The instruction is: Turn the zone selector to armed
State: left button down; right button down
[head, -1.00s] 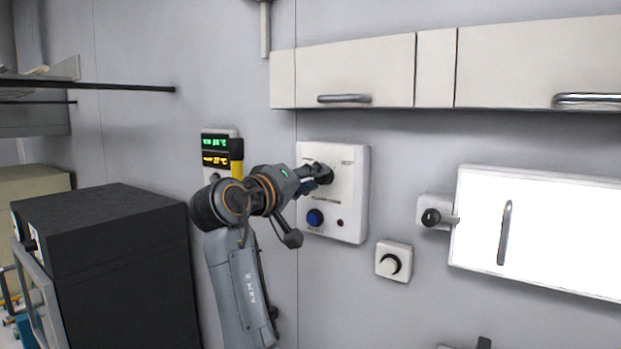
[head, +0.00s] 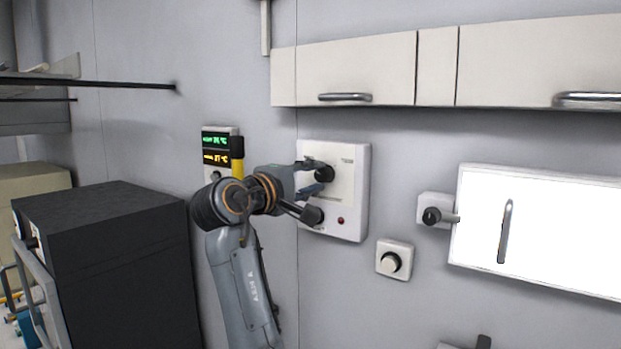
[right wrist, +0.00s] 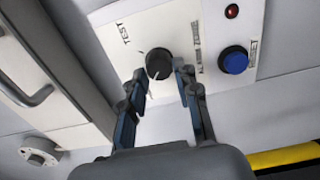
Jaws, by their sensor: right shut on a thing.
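The zone selector is a round black knob (head: 324,174) on a white wall panel (head: 345,222). In the right wrist view the knob (right wrist: 158,63) carries a thin white pointer line, with the word TEST printed beyond it and smaller lettering on its right. My right gripper (head: 313,177) is at the panel with a finger on either side of the knob. In the right wrist view my right gripper (right wrist: 157,76) is shut on the knob, which shows between its fingertips. My left gripper is not in view.
The panel also has a blue button (right wrist: 234,60) and a red light (head: 340,221). Left of the panel is a display (head: 216,150) with green and orange readings. A smaller dial (head: 390,262) and a white hinged door (head: 540,235) are to the right. Cabinets (head: 350,75) hang above.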

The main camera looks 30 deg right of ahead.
jog(key=shift+d+r, duration=0.1)
jog(key=shift+r, duration=0.1)
jog(key=c, duration=1.3)
grip_release()
jog(key=o, duration=0.3)
jog(key=shift+d, duration=0.1)
jog(key=shift+d+f, duration=0.2)
jog(key=shift+a, duration=0.2)
jog(key=v, duration=1.1)
jog(key=shift+s+a, duration=0.15)
jog(key=shift+a, duration=0.1)
